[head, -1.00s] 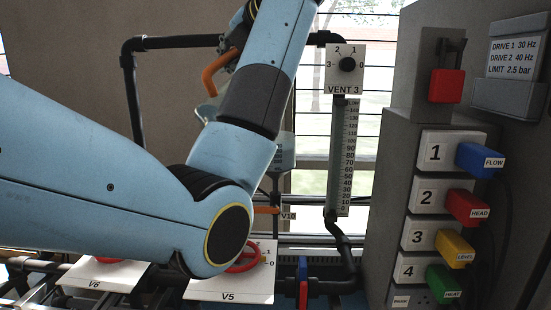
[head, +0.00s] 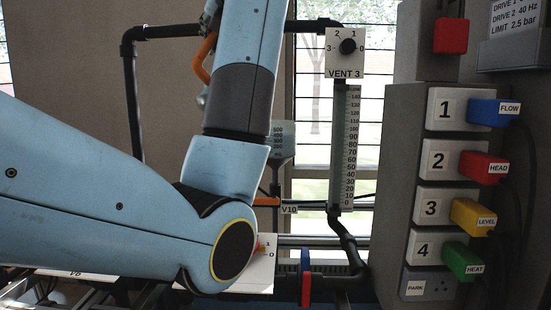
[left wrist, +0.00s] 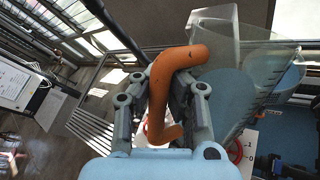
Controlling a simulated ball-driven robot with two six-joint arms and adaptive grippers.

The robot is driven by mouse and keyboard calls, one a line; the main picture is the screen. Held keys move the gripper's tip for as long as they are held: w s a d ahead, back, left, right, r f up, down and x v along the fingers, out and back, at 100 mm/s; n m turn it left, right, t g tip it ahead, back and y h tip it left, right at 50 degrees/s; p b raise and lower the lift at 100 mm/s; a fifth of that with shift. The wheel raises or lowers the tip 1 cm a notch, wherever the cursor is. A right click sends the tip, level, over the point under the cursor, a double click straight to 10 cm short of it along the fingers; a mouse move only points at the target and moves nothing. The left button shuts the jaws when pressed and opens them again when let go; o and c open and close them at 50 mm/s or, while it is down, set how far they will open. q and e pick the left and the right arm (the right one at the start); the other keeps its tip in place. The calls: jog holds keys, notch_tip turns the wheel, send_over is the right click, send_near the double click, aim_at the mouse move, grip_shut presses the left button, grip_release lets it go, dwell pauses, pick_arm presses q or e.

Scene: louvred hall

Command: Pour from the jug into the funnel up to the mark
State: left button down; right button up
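My left gripper (left wrist: 165,105) is shut on the orange handle (left wrist: 172,75) of a clear jug (left wrist: 218,85). In the head view the handle (head: 203,60) shows beside my upright left forearm, which hides most of the jug. The jug looks tilted in the wrist view, with bluish liquid inside; whether any is flowing out I cannot tell. The clear funnel vessel (head: 283,138), with a printed scale, stands right of the forearm and is partly hidden by it. Its liquid level and mark are too small to read. My right gripper is not in view.
An orange valve lever (head: 266,202) labelled V10 is below the funnel. The VENT 3 dial (head: 346,47) and gauge (head: 344,145) stand to its right. Further right is a grey cabinet (head: 395,180) with numbered sockets and coloured plugs. Black pipes frame the back.

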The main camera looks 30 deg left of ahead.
pick_arm(q)
jog(key=shift+s+f, duration=0.1)
jog(key=shift+f, duration=0.05)
jog(key=shift+r, duration=0.2)
jog(key=shift+s, duration=0.1)
jog(key=shift+s+r+n+t+b, duration=0.1)
jog(key=shift+s+n+t+b, duration=0.2)
jog(key=shift+n+b, duration=0.15)
jog(key=s+r+b, duration=0.1)
jog(key=s+r+n+t+b, duration=0.1)
jog(key=s, duration=0.1)
jog(key=s+n+y+b, duration=0.1)
jog(key=shift+s+r, duration=0.15)
jog(key=shift+r, duration=0.25)
